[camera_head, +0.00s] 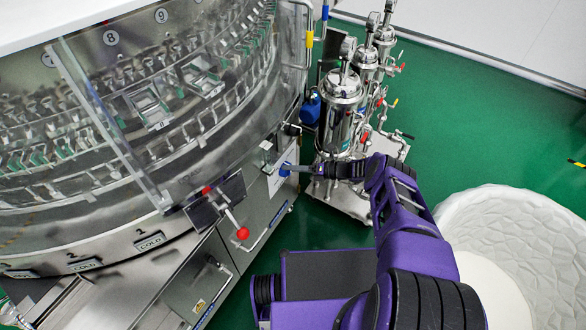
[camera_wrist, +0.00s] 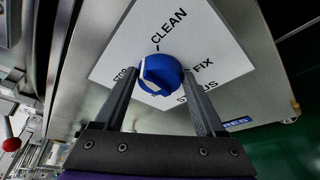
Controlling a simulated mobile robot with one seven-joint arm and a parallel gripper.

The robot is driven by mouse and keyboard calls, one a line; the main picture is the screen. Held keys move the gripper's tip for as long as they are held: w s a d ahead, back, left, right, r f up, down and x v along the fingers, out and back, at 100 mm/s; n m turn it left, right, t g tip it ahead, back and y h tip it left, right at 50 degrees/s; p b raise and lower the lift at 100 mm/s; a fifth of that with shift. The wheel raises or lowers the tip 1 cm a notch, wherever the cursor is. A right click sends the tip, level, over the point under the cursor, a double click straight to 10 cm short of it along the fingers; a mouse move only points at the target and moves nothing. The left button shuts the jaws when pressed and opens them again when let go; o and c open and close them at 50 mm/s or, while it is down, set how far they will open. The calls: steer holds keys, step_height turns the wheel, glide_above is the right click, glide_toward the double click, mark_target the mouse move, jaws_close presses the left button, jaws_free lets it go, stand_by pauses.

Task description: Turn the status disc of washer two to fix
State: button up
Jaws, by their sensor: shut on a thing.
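The blue status disc (camera_wrist: 161,74) sits on a white label plate (camera_wrist: 115,62) in the wrist view. CLEAN is printed above the disc, FIX to its right and STATUS below. A label at the left is partly hidden by a finger. A white mark shows on the disc's left side; I cannot tell exactly which word it points to. My gripper (camera_wrist: 162,77) is shut on the disc, one finger on each side. In the head view, my gripper (camera_head: 298,168) reaches the blue disc (camera_head: 284,169) on the machine's right side panel.
The large round washer (camera_head: 170,180) fills the left. A red-knobbed lever (camera_head: 242,233) sticks out left of my gripper. Steel canisters (camera_head: 343,105) with pipes stand just behind my arm. A white textured tub (camera_head: 510,225) is at the right on open green floor.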

stand_by(0.5)
steer(key=o, duration=1.3)
steer(key=v, duration=1.7)
steer(key=shift+d, duration=0.25)
